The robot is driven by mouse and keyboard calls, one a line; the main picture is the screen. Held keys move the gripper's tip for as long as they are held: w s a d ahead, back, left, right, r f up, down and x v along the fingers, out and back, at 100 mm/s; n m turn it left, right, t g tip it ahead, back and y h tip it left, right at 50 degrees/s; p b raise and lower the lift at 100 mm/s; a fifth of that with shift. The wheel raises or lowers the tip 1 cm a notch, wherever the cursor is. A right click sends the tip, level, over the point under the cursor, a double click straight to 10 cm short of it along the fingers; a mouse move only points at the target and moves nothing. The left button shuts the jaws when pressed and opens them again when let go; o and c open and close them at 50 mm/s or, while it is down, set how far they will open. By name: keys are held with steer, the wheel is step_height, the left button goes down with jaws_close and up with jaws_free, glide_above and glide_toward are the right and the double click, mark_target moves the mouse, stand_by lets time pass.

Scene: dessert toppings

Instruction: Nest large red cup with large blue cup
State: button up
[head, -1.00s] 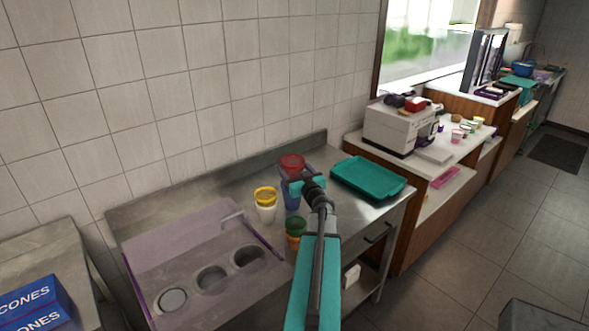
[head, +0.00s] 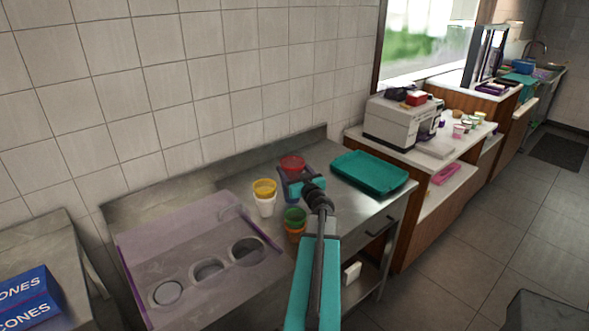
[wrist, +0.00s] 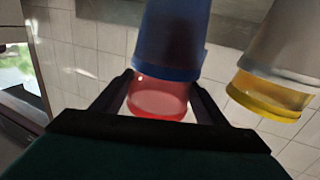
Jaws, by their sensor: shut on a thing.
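The large red cup (head: 291,162) is upright, with its rim above the large blue cup (head: 283,187) on the metal counter. In the wrist view, which looks inverted, the red cup (wrist: 158,100) stands partly out of the blue cup (wrist: 172,40), its narrower part inside. My gripper (head: 293,181) is shut on the red cup, with a dark finger on each side near the blue rim. My gripper hides part of the blue cup in the head view, so how deep the red cup sits is hard to tell.
A yellow cup in a white cup (head: 264,206) stands close on the left. A green cup (head: 295,214) in an orange cup (head: 296,232) is in front. A teal tray (head: 368,173) lies to the right. A topping station with round wells (head: 205,265) fills the left front.

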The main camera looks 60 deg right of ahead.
steer(key=shift+f+b, duration=0.35)
steer(key=shift+f, duration=0.55)
steer(key=shift+s+f, duration=0.1)
steer(key=shift+f, duration=0.05)
steer(key=o, duration=1.1)
steer(key=shift+w+r+p, duration=0.2)
steer(key=shift+r+p, duration=0.35)
steer(key=shift+p, duration=0.1)
step_height(320, 180, up, 8)
steer(key=p, duration=0.9)
stand_by(0.9)
